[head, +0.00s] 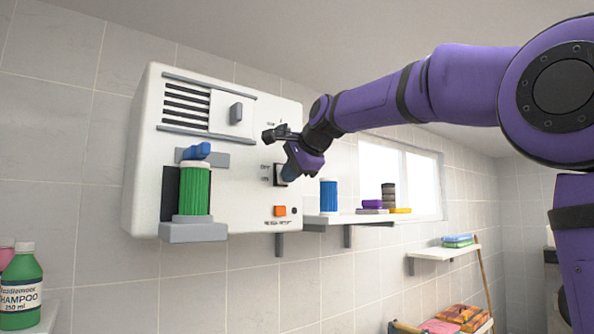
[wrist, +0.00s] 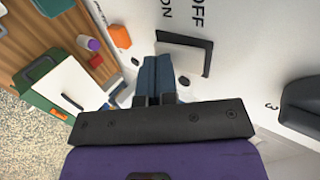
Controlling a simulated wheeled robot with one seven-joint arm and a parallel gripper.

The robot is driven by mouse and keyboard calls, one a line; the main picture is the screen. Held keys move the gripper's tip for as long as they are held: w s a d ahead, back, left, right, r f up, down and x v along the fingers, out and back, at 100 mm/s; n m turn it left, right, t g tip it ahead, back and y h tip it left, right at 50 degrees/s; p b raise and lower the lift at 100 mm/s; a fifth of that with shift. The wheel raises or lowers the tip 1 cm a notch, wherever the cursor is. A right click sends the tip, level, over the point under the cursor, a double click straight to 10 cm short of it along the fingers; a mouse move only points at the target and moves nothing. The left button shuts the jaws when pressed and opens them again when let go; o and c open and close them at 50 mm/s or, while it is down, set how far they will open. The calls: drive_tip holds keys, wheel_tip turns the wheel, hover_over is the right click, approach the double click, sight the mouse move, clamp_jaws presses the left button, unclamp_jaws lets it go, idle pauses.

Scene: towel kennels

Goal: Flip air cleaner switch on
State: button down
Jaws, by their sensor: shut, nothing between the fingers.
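The air cleaner (head: 240,185) is a large white box on the tiled wall at the left of the head view. Its switch (head: 279,174) is a dark rectangle on the front panel, with small print beside it. In the wrist view the switch (wrist: 185,50) has a dark frame, below the words ON and OFF. My gripper (head: 289,172) is at the switch, its blue fingers together and empty. In the wrist view my gripper (wrist: 157,62) has its tips at the switch's lower left edge; contact cannot be told. The fingers hide part of the switch, and its setting is unclear.
An orange button (head: 280,211) sits below the switch. A green filter cylinder (head: 195,190) stands on the cleaner's left bracket. A wall shelf (head: 345,219) right of the cleaner holds a blue cylinder (head: 328,197). A shampoo bottle (head: 22,288) stands at lower left.

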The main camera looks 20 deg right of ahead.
drive_tip(key=shift+w+a+f, duration=0.1)
drive_tip(key=shift+w, duration=0.15)
idle(0.4)
drive_tip(key=shift+r, duration=0.95)
drive_tip(key=shift+f, duration=0.1)
